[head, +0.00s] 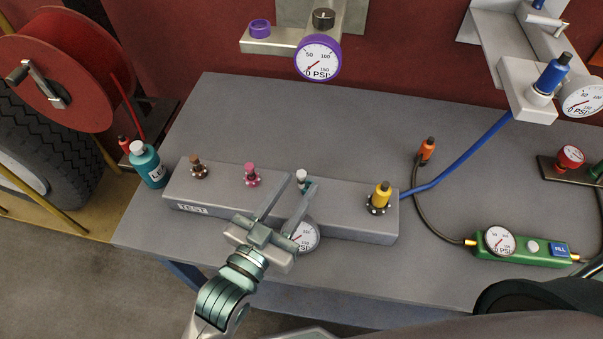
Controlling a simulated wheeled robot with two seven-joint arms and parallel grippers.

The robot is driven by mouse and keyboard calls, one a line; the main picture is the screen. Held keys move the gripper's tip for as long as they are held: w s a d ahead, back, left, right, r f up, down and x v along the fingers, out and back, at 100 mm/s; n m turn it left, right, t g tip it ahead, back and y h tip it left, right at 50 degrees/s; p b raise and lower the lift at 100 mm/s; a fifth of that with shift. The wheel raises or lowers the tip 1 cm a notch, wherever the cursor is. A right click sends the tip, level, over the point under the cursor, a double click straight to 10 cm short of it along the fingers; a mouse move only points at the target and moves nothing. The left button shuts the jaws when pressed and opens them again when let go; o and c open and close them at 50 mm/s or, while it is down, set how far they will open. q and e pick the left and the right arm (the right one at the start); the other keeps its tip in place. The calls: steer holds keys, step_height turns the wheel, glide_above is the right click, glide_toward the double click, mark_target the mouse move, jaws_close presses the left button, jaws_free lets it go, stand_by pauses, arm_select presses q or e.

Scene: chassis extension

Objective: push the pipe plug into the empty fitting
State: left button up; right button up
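A grey block (334,209) labelled TEST lies on the workbench with a row of coloured fittings along its top. These are a brown one (196,167), a pink one (252,175), a white one with a dark top (302,176) and a yellow one with a dark top (381,196). I cannot tell which piece is the pipe plug or which fitting is empty. My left gripper (301,182) reaches over the block's front edge, its fingers apart on either side of the white piece. The right finger partly hides the base of that piece. My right gripper is not in view.
A gauge (301,236) sits at the block's front, partly behind my gripper. A teal bottle (146,164) stands left. An orange-topped hose end (427,150) and green gauge unit (520,246) lie right. A purple gauge (318,58) hangs behind. The bench's back middle is clear.

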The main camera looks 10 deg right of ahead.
mark_target(302, 179)
arm_select(q)
steer(key=shift+x, duration=1.4)
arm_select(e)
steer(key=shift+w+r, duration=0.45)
arm_select(q)
steer(key=shift+w+p, duration=0.1)
steer(key=shift+p, duration=0.2)
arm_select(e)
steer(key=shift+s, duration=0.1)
arm_select(q)
steer(key=shift+w+d+r, duration=0.1)
steer(key=shift+w+d, duration=0.05)
steer(key=shift+w, duration=0.1)
steer(key=p+x, duration=0.2)
steer(key=x, duration=0.1)
steer(key=shift+w, duration=0.45)
steer(key=shift+w+d, duration=0.25)
steer(key=shift+d, duration=0.05)
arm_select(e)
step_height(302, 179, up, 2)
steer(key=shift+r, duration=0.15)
arm_select(q)
jaws_close()
